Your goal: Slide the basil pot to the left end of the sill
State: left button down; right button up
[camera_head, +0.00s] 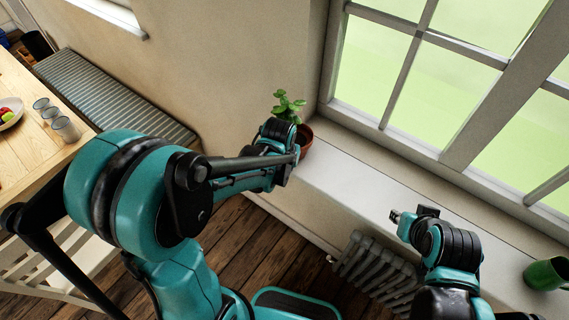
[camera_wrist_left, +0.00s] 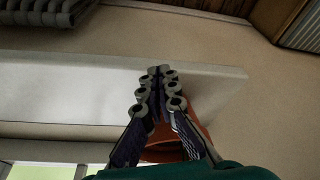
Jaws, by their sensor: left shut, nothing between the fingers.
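The basil pot is a terracotta pot (camera_head: 306,137) with a green leafy plant (camera_head: 288,105), upright at the left end of the white sill (camera_head: 352,187) by the window corner. My left gripper (camera_head: 296,154) is at the pot's near side and hides part of it. In the left wrist view its fingers (camera_wrist_left: 158,74) are shut and empty, with the orange pot (camera_wrist_left: 204,131) partly hidden behind them. I cannot tell whether they touch it. The sill's end (camera_wrist_left: 232,80) shows just beyond the pot. My right gripper (camera_head: 397,216) is above the sill's middle, away from the pot; its finger opening is unclear.
A green mug (camera_head: 546,273) stands at the sill's right. The window frame (camera_head: 375,127) runs behind the sill, and a radiator (camera_head: 375,268) is below it. The sill between pot and right gripper is clear. A table (camera_head: 30,125) with glasses is far left.

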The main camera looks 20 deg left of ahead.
pick_arm(q)
jog(key=w, duration=0.1)
jog(key=w+f, duration=0.1)
jog(key=w, duration=0.1)
jog(key=shift+w+f, duration=0.15)
jog(key=shift+f, duration=0.05)
jog(key=shift+w, duration=0.55)
jog(key=w+b, duration=0.1)
jog(key=w, duration=0.4)
jog(key=shift+w, duration=0.25)
jog(key=shift+s, duration=0.1)
jog(key=shift+r, duration=0.1)
jog(key=shift+s, duration=0.1)
